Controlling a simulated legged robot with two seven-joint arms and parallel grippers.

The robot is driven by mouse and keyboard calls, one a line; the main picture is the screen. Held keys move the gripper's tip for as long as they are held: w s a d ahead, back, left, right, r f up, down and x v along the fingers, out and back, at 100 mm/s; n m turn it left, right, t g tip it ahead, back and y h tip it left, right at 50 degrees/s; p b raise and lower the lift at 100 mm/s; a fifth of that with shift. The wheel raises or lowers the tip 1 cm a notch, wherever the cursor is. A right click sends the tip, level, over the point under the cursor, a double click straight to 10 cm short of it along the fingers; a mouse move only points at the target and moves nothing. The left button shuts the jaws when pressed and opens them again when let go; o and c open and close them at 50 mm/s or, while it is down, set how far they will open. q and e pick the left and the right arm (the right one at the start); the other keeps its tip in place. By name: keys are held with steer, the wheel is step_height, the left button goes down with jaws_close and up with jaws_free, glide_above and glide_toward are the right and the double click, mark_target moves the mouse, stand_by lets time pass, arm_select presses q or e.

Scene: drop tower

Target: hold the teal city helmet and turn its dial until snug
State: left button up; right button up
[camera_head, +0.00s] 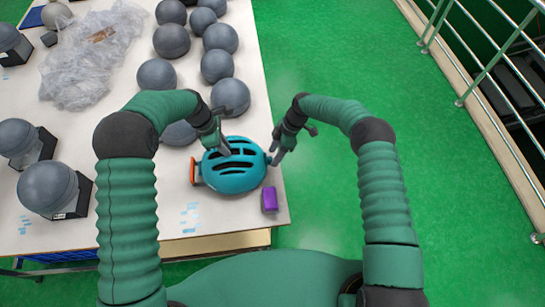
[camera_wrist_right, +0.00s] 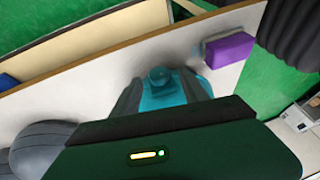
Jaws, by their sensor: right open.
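The teal helmet (camera_head: 232,181) lies on the white table near its right edge, its slotted shell facing up. An orange piece (camera_head: 193,171) shows at its left end. My left gripper (camera_head: 222,148) is at the helmet's upper side, with a finger over the shell; its grip is hard to make out. My right gripper (camera_head: 277,156) is at the helmet's right end. In the right wrist view, its open fingers (camera_wrist_right: 163,88) stand on either side of a teal part with a round dial-like knob (camera_wrist_right: 158,76). I cannot tell whether they touch it.
A purple block (camera_head: 269,200) lies near the table corner, close to the helmet; it also shows in the right wrist view (camera_wrist_right: 230,53). Several grey balls (camera_head: 171,41) and a crumpled clear plastic bag (camera_head: 95,55) cover the table (camera_head: 262,95) further off. Green floor and a railing (camera_head: 485,68) lie right.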

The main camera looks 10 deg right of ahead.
steer(key=shift+x, duration=1.3)
steer(key=shift+d, duration=0.1)
jaws_close()
